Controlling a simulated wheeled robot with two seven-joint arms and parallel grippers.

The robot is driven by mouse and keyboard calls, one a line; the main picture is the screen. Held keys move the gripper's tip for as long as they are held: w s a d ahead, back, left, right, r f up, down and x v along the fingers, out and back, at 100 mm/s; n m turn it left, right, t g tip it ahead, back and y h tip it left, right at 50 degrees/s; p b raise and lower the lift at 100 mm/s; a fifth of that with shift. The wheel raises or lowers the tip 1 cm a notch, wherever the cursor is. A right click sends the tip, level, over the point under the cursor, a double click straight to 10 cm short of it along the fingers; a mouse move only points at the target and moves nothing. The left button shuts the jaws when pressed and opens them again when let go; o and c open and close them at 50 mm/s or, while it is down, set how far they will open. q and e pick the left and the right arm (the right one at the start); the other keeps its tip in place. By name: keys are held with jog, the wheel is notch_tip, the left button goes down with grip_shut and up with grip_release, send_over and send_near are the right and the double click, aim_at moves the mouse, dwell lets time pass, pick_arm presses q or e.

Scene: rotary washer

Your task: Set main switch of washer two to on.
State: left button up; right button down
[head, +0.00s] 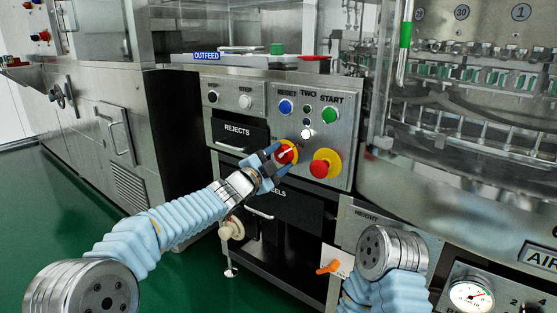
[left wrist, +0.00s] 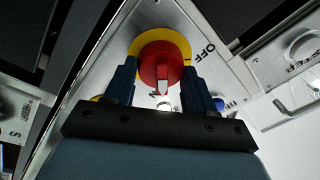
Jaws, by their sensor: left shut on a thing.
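The main switch is a red rotary knob (head: 287,153) on a yellow plate, on the steel panel marked TWO (head: 309,92). My left gripper (head: 277,160) reaches it from the lower left. In the left wrist view, the fingers of my left gripper (left wrist: 158,72) are shut on the sides of the red knob (left wrist: 160,62), in front of its yellow plate (left wrist: 166,37). The knob's white-marked end points down in that view, toward a partly hidden label ending in N (left wrist: 153,93). The OFF label (left wrist: 208,47) is to the right. My right gripper is not in view.
A red mushroom button (head: 319,168) on a yellow base sits close to the right of the switch. Blue RESET (head: 286,106) and green START (head: 329,115) buttons are above. A black REJECTS bin (head: 240,134) is to the left, and a glazed machine (head: 470,120) to the right.

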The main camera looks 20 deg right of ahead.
pick_arm(q)
jog(key=o, duration=1)
jog(key=shift+o, duration=0.2)
jog(key=shift+s+a, duration=0.15)
jog(key=shift+a, duration=0.05)
jog(key=b+v, duration=0.1)
jog(key=v, duration=1.2)
jog(key=shift+b, duration=0.35)
jog(key=shift+a+f, duration=0.1)
jog(key=shift+a, duration=0.1)
